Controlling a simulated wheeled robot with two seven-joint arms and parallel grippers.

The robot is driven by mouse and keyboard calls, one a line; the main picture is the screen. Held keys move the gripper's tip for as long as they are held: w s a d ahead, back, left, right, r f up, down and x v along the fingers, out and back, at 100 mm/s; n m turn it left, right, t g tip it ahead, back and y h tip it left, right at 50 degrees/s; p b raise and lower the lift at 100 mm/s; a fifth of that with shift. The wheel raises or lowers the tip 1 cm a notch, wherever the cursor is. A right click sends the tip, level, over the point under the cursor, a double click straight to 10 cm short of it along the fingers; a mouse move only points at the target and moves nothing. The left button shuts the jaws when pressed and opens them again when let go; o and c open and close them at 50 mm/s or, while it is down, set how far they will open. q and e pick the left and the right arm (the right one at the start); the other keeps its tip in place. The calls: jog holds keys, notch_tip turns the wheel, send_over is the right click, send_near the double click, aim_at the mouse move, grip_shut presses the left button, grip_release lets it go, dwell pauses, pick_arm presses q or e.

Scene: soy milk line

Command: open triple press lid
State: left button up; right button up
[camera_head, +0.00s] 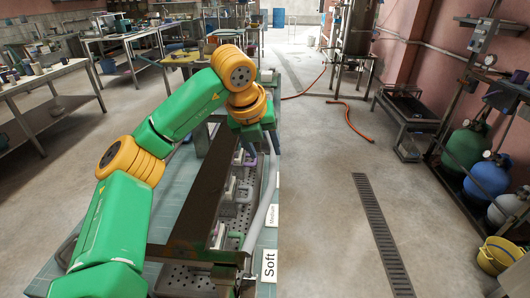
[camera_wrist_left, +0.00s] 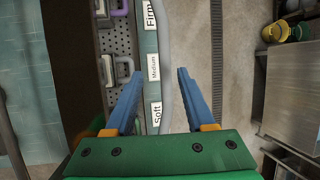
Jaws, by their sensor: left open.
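The triple press (camera_head: 190,215) stands on the pale green table at lower centre. It has a long dark metal beam, perforated metal plates and several small handled blocks in a row. Its perforated plate also shows at upper left in the left wrist view (camera_wrist_left: 117,40). A pale grey bar (camera_head: 264,205) runs along its right side. My left gripper (camera_head: 264,143) is over the far part of the press, pointing down. In the left wrist view its blue fingers (camera_wrist_left: 160,75) are apart, with the grey bar (camera_wrist_left: 167,50) seen between them. Contact cannot be told. My right gripper is not in view.
Labels "Soft" (camera_head: 269,265) and "Medium" (camera_head: 272,215) lie along the table's right edge. A "Firm" label (camera_wrist_left: 150,15) shows in the left wrist view. Floor with a drain grate (camera_head: 380,230) is clear to the right. Gas cylinders (camera_head: 487,178) and a yellow bucket (camera_head: 495,255) stand far right.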

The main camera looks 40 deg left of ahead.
aim_at(272, 164)
pick_arm(q)
jog(key=f, duration=0.1)
jog(key=w+f, duration=0.1)
jog(key=d+f, duration=0.1)
jog(key=shift+w+f, duration=0.25)
jog(key=shift+f, duration=0.1)
jog(key=shift+w+a+f, duration=0.2)
jog(key=shift+f, duration=0.15)
jog(key=shift+d, duration=0.1)
grip_shut()
dwell(0.7)
